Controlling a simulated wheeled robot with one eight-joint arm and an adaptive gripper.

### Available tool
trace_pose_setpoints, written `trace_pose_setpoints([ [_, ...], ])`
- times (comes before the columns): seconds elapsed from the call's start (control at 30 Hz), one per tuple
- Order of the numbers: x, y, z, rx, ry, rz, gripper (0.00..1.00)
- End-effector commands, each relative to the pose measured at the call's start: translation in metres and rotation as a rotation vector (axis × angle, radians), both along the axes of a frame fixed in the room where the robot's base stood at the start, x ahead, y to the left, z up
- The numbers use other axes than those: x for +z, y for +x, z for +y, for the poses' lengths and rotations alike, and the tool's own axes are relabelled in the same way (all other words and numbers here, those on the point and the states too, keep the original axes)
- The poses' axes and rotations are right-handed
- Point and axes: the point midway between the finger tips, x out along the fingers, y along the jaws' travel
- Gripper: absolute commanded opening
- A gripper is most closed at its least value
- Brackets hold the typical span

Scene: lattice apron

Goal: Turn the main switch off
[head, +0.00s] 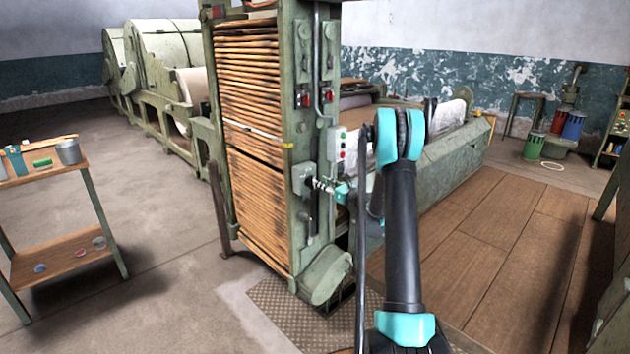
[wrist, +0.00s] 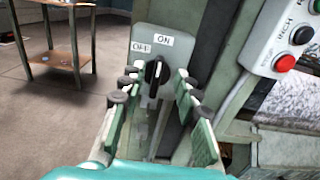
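The main switch is a grey plate (wrist: 180,38) with a black rotary knob (wrist: 154,75) in the wrist view. An ON label (wrist: 163,41) sits above the knob and an OFF label (wrist: 141,48) to the upper left. The knob stands nearly upright, pointing towards ON. My gripper (wrist: 157,83) is open, with one finger on each side of the knob and a gap showing on both sides. In the head view, my gripper (head: 324,186) is right at the switch plate (head: 303,178) on the green machine post; the knob itself is too small to make out there.
A control box (wrist: 286,40) with black and red buttons is at the right in the wrist view. The green machine (head: 300,130) holds stacked wooden slats. A small shelf table (head: 60,250) stands at the left. Floorboards at the right are largely clear.

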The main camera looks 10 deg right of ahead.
Motion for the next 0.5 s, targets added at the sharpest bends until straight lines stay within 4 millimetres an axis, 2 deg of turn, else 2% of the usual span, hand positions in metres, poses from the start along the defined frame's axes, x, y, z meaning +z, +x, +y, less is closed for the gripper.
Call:
trace_pose_setpoints([
  [0.2,0.0,0.027,0.02,0.001,0.0,0.0,0.32],
  [0.5,0.0,0.038,0.028,0.0,0.0,0.0,0.32],
])
